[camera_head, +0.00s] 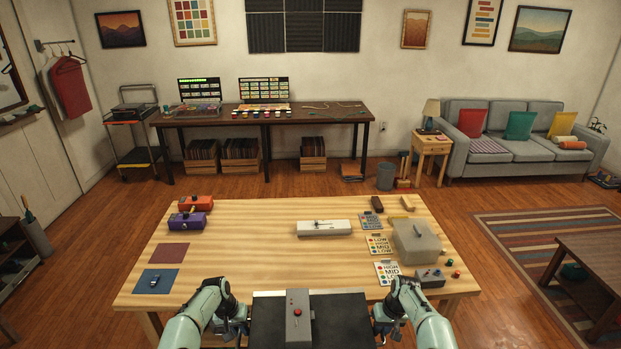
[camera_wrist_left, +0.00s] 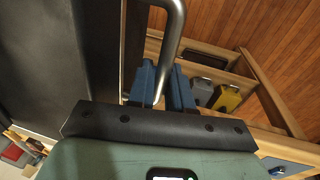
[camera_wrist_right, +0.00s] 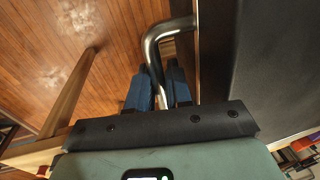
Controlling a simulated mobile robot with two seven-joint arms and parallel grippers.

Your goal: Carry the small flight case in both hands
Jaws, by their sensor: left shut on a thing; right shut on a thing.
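The small flight case (camera_head: 268,318) is black and shows at the bottom middle of the head view, its near part cut off. My left gripper (camera_head: 240,328) is at its left side and my right gripper (camera_head: 384,328) at its right side. In the left wrist view the blue fingers (camera_wrist_left: 161,88) are shut on a bent metal handle (camera_wrist_left: 172,40) of the case. In the right wrist view the blue fingers (camera_wrist_right: 158,88) are shut on the other metal handle (camera_wrist_right: 152,42). The case looks about level.
The wooden table (camera_head: 270,265) lies just beyond the case. It holds a white box (camera_head: 323,229), purple box (camera_head: 187,221), orange box (camera_head: 196,203), grey case (camera_head: 416,241) and printed cards. Its middle front is bare. A grey box with a red knob (camera_head: 298,313) shows over the case.

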